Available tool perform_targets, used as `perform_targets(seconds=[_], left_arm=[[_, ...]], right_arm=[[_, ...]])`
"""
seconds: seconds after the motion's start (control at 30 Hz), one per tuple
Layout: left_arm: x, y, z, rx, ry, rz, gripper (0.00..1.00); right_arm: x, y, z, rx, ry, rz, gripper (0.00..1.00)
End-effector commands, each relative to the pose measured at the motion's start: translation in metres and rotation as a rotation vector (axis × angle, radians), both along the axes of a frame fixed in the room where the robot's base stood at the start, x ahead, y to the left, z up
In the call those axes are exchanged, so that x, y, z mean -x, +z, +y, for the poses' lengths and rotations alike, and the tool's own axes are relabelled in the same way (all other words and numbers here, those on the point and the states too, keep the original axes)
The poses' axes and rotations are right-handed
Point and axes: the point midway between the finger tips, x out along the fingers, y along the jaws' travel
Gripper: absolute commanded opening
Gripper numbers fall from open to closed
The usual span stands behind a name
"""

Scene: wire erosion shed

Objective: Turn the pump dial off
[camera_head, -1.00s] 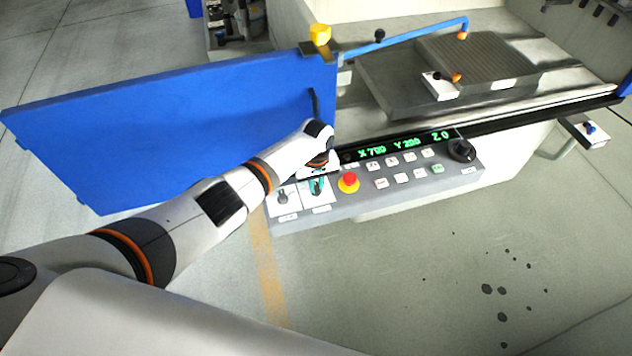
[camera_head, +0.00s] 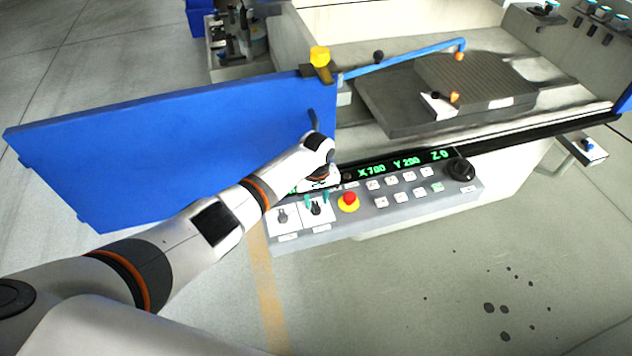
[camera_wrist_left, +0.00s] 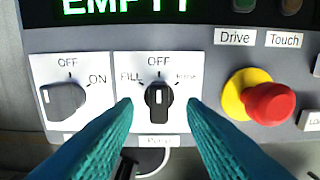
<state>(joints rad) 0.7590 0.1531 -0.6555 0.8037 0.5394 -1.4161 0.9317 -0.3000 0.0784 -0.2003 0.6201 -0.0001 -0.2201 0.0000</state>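The pump dial (camera_wrist_left: 159,97) is a black knob on a white plate marked FILL, OFF and a third label too blurred to read. Its white mark stands upright, toward OFF at the top. In the head view the dial (camera_head: 316,209) is partly covered by my left gripper (camera_head: 317,198). In the left wrist view my left gripper (camera_wrist_left: 160,104) has its two teal fingers spread on either side of the dial, with a gap on both sides. It is open and holds nothing. My right gripper is not in view.
A second black dial (camera_wrist_left: 63,100), marked OFF and ON, sits left of the pump dial. A red emergency button (camera_wrist_left: 268,103) with a yellow collar is to its right. A display (camera_wrist_left: 125,6) reads EMPTY. A blue door (camera_head: 180,150) stands behind my left arm.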

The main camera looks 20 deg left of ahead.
Motion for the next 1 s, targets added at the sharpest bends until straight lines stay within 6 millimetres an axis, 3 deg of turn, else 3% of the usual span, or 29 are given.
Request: perform_targets(seconds=[0.3,0.43,0.6,1.0], left_arm=[[0.0,0.066,0.001,0.0,0.0,-0.004,0.37],[-0.001,0.084,0.0,0.0,0.0,-0.002,0.37],[0.0,0.096,0.001,-0.001,0.001,-0.001,0.37],[0.0,0.097,0.001,-0.001,0.001,0.0,0.37]], right_arm=[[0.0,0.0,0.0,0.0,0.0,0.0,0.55],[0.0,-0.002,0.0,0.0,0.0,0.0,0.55],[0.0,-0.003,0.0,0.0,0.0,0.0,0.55],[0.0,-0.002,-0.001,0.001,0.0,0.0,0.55]])
